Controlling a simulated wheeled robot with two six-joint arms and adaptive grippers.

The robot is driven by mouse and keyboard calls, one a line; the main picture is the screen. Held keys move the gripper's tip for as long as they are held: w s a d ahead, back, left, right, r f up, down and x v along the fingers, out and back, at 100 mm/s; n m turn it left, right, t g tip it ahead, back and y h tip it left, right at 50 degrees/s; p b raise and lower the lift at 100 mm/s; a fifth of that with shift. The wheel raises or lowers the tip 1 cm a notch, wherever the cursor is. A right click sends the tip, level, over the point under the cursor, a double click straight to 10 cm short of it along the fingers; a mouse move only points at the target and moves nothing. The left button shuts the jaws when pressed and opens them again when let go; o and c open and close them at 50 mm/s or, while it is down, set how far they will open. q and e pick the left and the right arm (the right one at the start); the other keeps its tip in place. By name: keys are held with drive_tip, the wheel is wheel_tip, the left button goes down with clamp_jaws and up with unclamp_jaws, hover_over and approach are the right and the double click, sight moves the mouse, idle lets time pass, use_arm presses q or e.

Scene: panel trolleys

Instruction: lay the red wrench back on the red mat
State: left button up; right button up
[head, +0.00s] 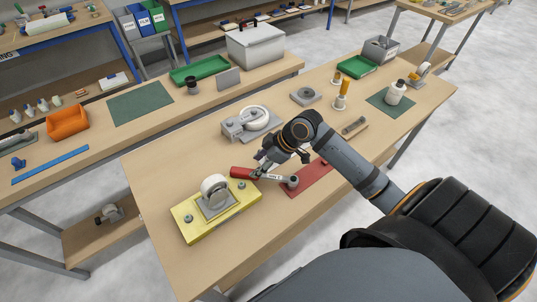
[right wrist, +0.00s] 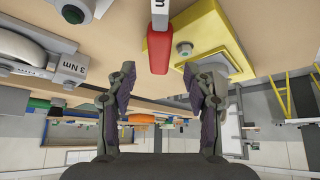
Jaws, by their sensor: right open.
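The red wrench has a red handle (head: 243,173) and a pale, labelled shaft that runs right to a grey round head at the left edge of the red mat (head: 318,174). The handle end lies off the mat, close to the yellow plate (head: 237,207). My right gripper (head: 265,167) is open just above the wrench, partly covering it. In the right wrist view the red handle (right wrist: 158,52) shows between and just beyond the open fingertips, clear of both. Whether the wrench rests flat or is propped, I cannot tell. My left gripper is not in view.
A grey unit with a white disc (head: 251,122) sits behind my gripper. A green mat (head: 391,103) with a white bottle lies at the right. Bare tabletop lies in front of the wrench.

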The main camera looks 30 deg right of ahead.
sight(272, 177)
drive_tip(key=p+v, duration=0.3)
drive_tip(key=v, duration=0.4)
drive_tip(key=shift+s, duration=0.1)
idle(0.5)
